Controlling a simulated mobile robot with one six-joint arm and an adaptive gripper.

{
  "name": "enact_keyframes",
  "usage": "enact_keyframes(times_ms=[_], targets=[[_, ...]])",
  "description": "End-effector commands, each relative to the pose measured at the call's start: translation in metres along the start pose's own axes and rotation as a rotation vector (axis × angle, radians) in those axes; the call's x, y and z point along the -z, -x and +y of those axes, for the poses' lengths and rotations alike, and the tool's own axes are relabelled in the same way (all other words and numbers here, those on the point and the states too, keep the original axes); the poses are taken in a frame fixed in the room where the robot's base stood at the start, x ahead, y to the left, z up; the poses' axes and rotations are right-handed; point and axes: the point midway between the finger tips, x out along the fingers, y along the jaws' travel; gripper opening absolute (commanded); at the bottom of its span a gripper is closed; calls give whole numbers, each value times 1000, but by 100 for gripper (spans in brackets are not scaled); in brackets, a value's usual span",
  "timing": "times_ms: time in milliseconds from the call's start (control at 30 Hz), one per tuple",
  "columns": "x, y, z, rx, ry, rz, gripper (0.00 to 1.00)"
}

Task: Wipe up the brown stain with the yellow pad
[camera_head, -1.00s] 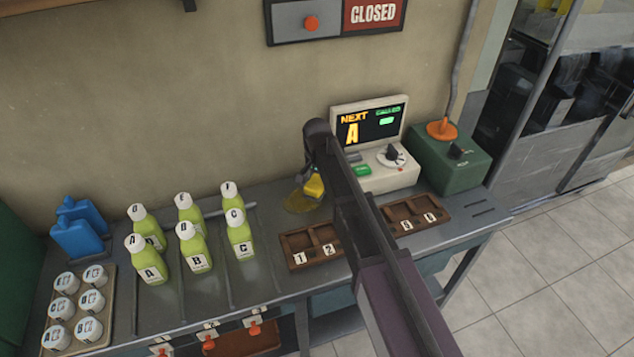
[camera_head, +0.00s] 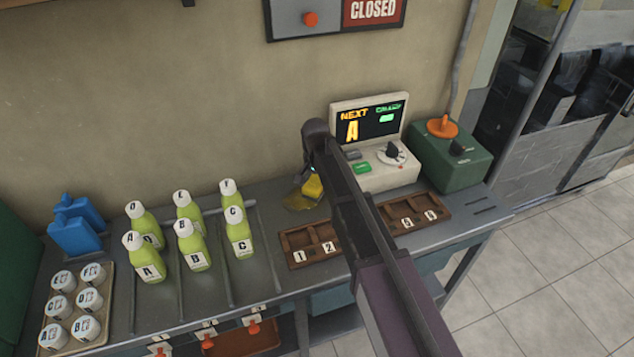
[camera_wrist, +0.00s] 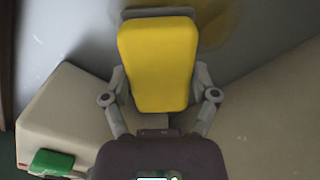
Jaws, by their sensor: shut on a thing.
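The yellow pad (camera_head: 313,186) is held at the end of my arm, low over the counter at its back. It fills the upper middle of the wrist view (camera_wrist: 157,62), between the two fingers of my gripper (camera_wrist: 160,80), which is shut on it. The brown stain (camera_head: 298,201) shows on the counter just left of and below the pad in the head view. The pad covers or overhangs its right part. A dark brownish patch beside the pad in the wrist view may be the stain. I cannot tell whether the pad touches the counter.
A console with a screen (camera_head: 368,118) and a green box with an orange top (camera_head: 452,155) stand to the right. Wooden number trays (camera_head: 311,246) lie in front. Several green bottles (camera_head: 194,246) stand left, with blue bottles (camera_head: 75,236) and a tray of cups (camera_head: 103,331) beyond.

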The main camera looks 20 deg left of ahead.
Motion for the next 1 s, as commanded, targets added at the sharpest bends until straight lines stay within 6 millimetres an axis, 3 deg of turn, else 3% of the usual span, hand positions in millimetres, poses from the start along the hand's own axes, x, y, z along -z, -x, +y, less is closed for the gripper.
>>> enact_keyframes(times_ms=[533,1000], targets=[[-24,2,-23,0,1,0,38],[-26,2,-26,0,0,0,38]])
